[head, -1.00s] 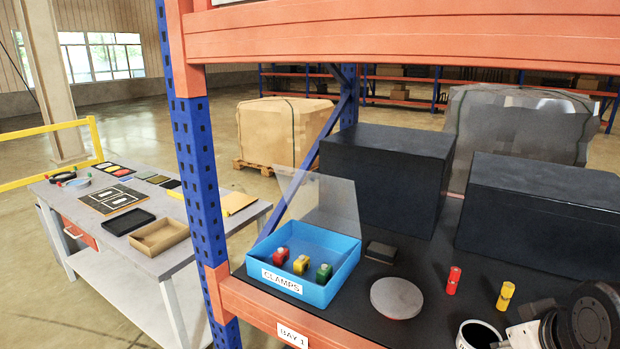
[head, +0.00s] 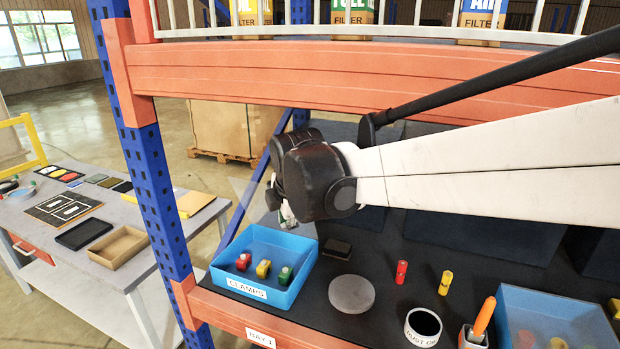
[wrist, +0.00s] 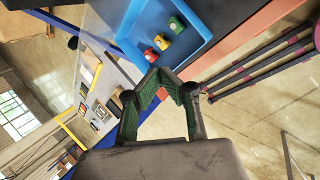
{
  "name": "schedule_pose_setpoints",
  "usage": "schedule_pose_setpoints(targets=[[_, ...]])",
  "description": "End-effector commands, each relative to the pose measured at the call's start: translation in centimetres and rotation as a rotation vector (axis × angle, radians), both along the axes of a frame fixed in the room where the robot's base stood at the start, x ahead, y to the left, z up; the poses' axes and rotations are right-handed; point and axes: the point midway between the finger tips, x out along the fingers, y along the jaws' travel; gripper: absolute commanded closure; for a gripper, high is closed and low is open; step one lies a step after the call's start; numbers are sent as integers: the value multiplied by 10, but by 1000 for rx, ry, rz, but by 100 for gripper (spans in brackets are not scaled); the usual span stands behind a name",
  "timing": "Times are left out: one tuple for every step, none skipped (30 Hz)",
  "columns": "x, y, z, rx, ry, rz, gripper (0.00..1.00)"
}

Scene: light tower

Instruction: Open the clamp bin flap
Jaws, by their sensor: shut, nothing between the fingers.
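The blue clamp bin (head: 268,291), labelled CLAMPS, sits on the dark shelf at its left end. Red (head: 243,262), yellow (head: 263,268) and green (head: 285,275) clamps show uncovered inside it. A faint clear flap (head: 243,190) seems to stand raised at the bin's back edge, partly hidden by my arm. My gripper (head: 287,214) is above the back of the bin, mostly hidden behind my wrist. In the wrist view my gripper (wrist: 168,76) has its green-padded fingers shut and empty, with the bin (wrist: 203,17) just beyond the tips. I cannot tell whether they touch the flap.
A blue upright (head: 150,180) stands left of the bin, and an orange beam (head: 400,75) crosses above. Dark boxes stand behind.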

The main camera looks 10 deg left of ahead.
Motion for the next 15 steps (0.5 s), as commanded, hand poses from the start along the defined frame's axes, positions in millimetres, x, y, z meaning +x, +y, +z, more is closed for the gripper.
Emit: schedule_pose_setpoints(targets=[[4,22,3,-32,-12,74,100],[6,34,2,-58,-20,118,100],[10,49,-1,-102,-34,176,100],[13,59,-2,-139,-45,220,100],[17,69,-4,-182,-55,262,100],[22,82,-5,-245,-71,316,100],[26,90,-6,-296,-82,353,100],[31,98,-5,-354,-96,388,100],[37,104,-3,-428,-109,420,100],[40,107,0,-475,-118,438,100],[44,110,3,-519,-126,455,100],[47,114,8,-569,-137,472,100],[49,117,12,-603,-143,485,100],[51,119,15,-633,-149,495,100],[53,121,20,-665,-155,504,100]])
